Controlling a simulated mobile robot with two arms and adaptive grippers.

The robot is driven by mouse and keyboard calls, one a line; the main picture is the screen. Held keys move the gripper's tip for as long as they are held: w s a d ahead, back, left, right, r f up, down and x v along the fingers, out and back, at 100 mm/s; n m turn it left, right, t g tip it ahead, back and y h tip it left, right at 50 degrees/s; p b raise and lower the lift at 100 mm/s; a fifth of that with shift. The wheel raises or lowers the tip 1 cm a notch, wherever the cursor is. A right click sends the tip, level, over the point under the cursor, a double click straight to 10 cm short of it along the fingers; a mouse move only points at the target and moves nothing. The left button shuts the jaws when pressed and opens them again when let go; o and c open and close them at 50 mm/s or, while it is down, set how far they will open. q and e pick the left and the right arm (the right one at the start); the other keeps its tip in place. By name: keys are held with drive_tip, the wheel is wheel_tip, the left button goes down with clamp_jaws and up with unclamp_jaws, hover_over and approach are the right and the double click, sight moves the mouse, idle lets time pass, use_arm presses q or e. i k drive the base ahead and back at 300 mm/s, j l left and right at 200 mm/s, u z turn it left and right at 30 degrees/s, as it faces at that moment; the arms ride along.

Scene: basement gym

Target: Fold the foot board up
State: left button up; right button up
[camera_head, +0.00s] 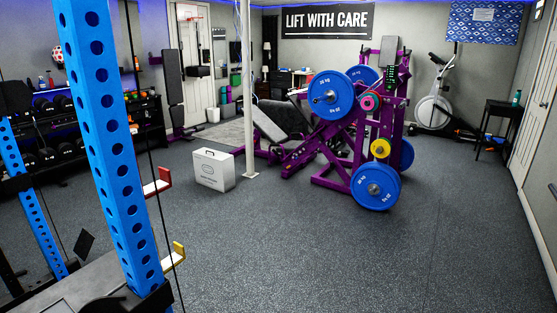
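I cannot tell for sure which part is the foot board. A small dark tilted plate (84,243) stands at the lower left, beside the blue rack. A flat grey surface (60,294) lies at the bottom left edge, partly cut off by the frame. A blue perforated upright (112,140) rises in front of both. A purple plate-loaded machine (325,150) with a padded seat stands further back in the middle. Neither of my grippers is in view.
A white case (213,170) stands on the floor by a white pole (246,90). Red (158,183) and yellow (172,254) brackets stick out from the upright. Dumbbell racks (55,140) line the left. The speckled floor (370,265) is clear at front and right.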

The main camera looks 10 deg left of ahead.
sight(82, 248)
drive_tip(key=i+l+z, duration=0.15)
drive_tip(key=i, duration=0.85)
drive_tip(key=i+l+z, duration=0.15)
drive_tip(key=i, duration=0.85)
drive_tip(key=i+j+u, duration=0.15)
drive_tip(key=i+u, duration=0.2)
drive_tip(key=i, duration=0.15)
drive_tip(key=i+u, duration=0.35)
drive_tip(key=i, duration=0.2)
drive_tip(key=i+l+u, duration=0.2)
drive_tip(key=i+u, duration=0.15)
drive_tip(key=i, duration=0.15)
drive_tip(key=i+l+u, duration=0.35)
drive_tip(key=i, duration=0.15)
